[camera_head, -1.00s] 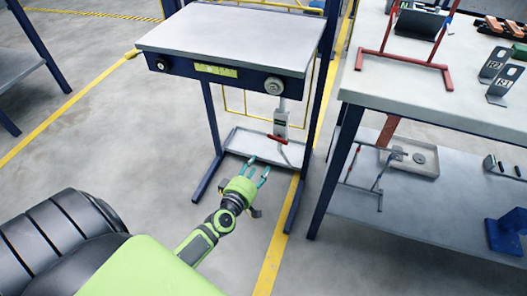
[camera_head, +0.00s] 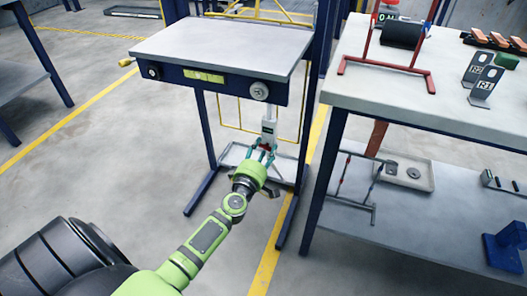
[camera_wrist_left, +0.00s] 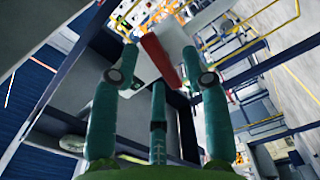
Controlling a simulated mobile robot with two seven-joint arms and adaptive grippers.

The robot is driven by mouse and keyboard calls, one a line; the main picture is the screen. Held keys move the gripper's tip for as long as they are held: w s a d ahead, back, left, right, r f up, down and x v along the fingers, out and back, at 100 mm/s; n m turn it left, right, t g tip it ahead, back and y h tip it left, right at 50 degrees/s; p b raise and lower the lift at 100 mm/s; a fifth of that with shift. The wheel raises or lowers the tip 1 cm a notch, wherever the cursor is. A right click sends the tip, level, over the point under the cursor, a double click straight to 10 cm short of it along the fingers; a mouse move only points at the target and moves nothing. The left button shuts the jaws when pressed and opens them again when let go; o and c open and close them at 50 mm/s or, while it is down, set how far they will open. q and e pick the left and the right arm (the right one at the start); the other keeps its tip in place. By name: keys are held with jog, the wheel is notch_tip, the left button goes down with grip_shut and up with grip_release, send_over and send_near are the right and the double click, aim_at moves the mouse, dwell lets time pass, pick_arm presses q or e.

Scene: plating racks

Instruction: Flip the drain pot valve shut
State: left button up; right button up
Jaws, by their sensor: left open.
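The drain pot (camera_head: 268,130) is a slim grey-white body with a dark label. It hangs on a pipe below the right front of the small bench. Its red valve handle (camera_head: 263,146) is at its lower end, partly hidden by my fingers. My left gripper (camera_head: 262,155) is open, right at the handle. In the left wrist view the red handle (camera_wrist_left: 161,60) lies slanted between the spread teal fingers (camera_wrist_left: 160,75), with the pale pot body behind it. I cannot tell whether a finger touches it. My right gripper is out of view.
The small bench (camera_head: 220,45) has a dark blue front with knobs, and a low tray (camera_head: 232,152) between its legs. To the right stands a larger bench (camera_head: 440,105) with red stands and a lower shelf (camera_head: 420,215). Open floor lies to the left.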

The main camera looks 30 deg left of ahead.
pick_arm(q)
jog(key=shift+c, duration=0.4)
grip_shut()
jog(key=shift+n, duration=1.5)
jog(key=shift+o, duration=0.4)
grip_release()
jog(key=v, duration=1.2)
